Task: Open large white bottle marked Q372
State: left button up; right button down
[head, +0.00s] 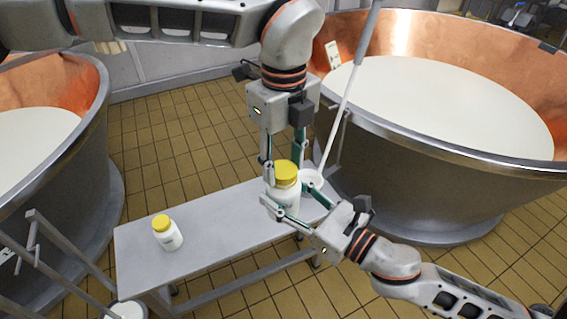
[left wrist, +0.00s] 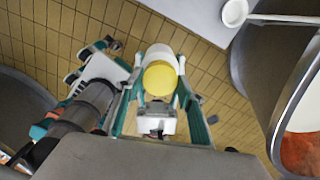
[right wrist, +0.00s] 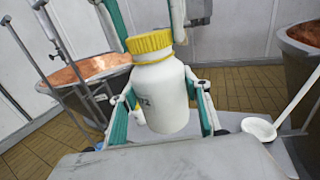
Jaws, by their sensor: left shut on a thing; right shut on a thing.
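The large white bottle (head: 287,199) has a yellow ribbed cap (head: 286,173). In the right wrist view the bottle (right wrist: 162,98) is nearly upright, with a dark marking ending in "72" partly turned away. My right gripper (head: 290,203) is shut around the white body from the lower right. My left gripper (head: 284,166) comes down from above, with its fingers on either side of the yellow cap. The cap (left wrist: 160,79) sits on the bottle's neck in the left wrist view. A yellow ring shows just under the cap in the right wrist view.
A smaller-looking white bottle with a yellow cap (head: 168,233) stands on the grey bench (head: 215,222). A white ladle (head: 312,179) is close beside the held bottle, its handle rising rightward. Copper vats (head: 430,180) of white liquid flank the bench. Metal rails (head: 60,258) are at lower left.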

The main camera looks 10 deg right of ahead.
pick_arm(q)
jog(key=shift+r, duration=0.75)
jog(key=shift+r, duration=0.15)
